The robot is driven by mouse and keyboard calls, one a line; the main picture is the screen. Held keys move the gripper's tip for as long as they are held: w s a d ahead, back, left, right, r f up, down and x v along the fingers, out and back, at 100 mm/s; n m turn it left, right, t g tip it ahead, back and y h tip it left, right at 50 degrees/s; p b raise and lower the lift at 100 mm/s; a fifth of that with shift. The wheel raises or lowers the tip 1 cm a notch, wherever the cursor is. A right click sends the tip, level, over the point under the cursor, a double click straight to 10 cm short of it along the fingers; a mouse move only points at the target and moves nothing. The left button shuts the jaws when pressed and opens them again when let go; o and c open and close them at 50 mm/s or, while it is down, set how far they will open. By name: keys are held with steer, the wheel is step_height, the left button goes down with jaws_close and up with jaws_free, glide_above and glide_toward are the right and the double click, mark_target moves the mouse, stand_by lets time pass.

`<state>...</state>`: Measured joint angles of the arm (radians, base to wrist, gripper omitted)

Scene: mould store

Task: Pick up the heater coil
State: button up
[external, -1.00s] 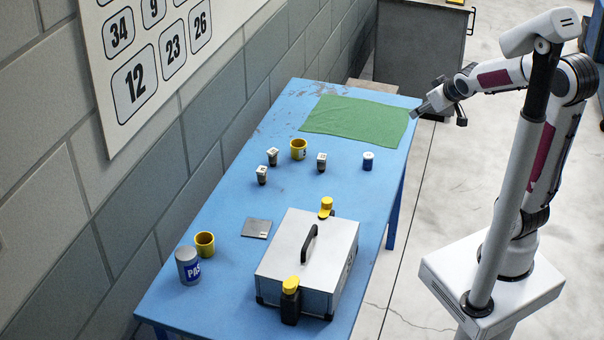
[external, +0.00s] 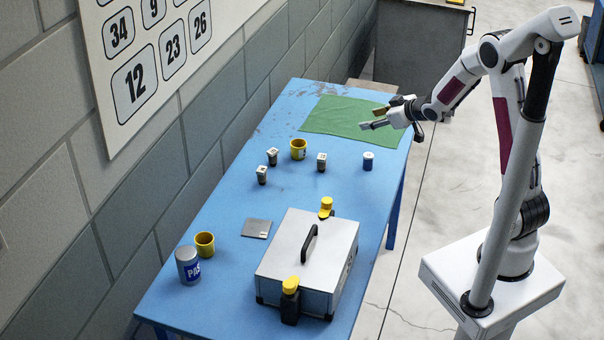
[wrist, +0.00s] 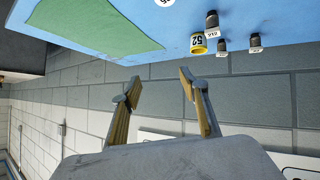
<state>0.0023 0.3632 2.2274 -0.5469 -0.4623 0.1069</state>
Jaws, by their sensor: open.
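I cannot tell for sure which thing is the heater coil. Several small pieces stand on the blue table: three dark ones with pale labelled tops, at the back left (external: 272,156), in front of it (external: 262,175) and to the right (external: 322,162), and a blue one with a white top (external: 368,160). The dark ones also show in the wrist view (wrist: 255,41), near a yellow cup marked 52 (wrist: 198,45). My gripper (external: 368,119) is open and empty above the green cloth (external: 330,113), beyond these pieces. Its spread fingers show in the wrist view (wrist: 160,76).
The yellow cup (external: 298,149) stands among the small pieces. A block wall (external: 200,130) runs along the left.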

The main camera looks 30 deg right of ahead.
mark_target(322, 163)
steer(key=a+f+y, duration=0.1)
steer(key=a+f, duration=0.2)
steer(key=f, duration=0.1)
steer(key=w+a+f+n+y, duration=0.1)
steer(key=a+f+y, duration=0.1)
steer(key=a+f, duration=0.1)
steer(key=a+f+n+y, duration=0.1)
steer(key=a+f+y, duration=0.1)
steer(key=a+f, duration=0.1)
steer(key=shift+w+a+f+g, duration=0.1)
steer(key=shift+w+f+g, duration=0.05)
steer(key=shift+f, duration=0.3)
steer(key=shift+w+f+g, duration=0.1)
steer(key=shift+f+g, duration=0.05)
steer(key=shift+f, duration=0.3)
steer(key=shift+s+a+f+y, duration=0.1)
steer(key=shift+a+f+y, duration=0.2)
steer(key=shift+y, duration=0.1)
steer(key=shift+x, duration=1.25)
